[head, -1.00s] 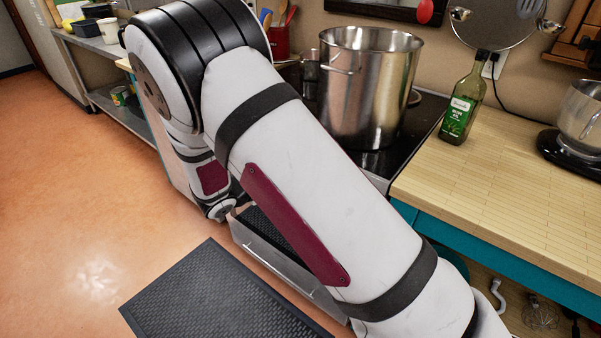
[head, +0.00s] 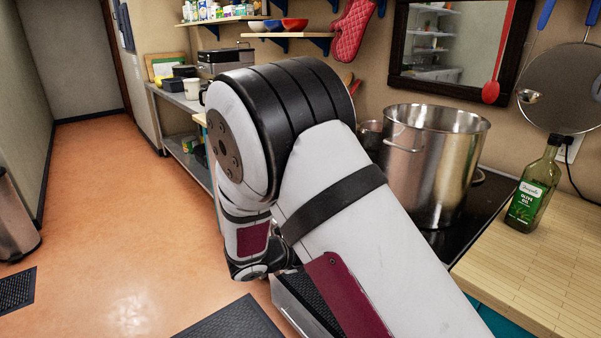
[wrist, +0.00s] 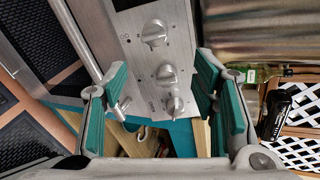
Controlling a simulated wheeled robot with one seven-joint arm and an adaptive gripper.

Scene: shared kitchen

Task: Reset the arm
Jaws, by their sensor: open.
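My arm crosses the head view in front of the stove, with its elbow raised at the middle. My gripper is hidden there. In the wrist view my gripper (wrist: 160,98) is open, with its two teal-padded fingers spread apart and nothing between them. Past the fingers is the steel stove front with several knobs (wrist: 154,34). The oven handle (wrist: 82,42) runs close beside the left finger in that view. I cannot tell whether it touches.
A large steel pot (head: 434,165) stands on the stove, right behind my arm. A green oil bottle (head: 534,187) stands on the wooden counter (head: 530,275) at right. A dark mat (head: 235,322) lies on the floor. The orange floor (head: 110,220) at left is mostly clear.

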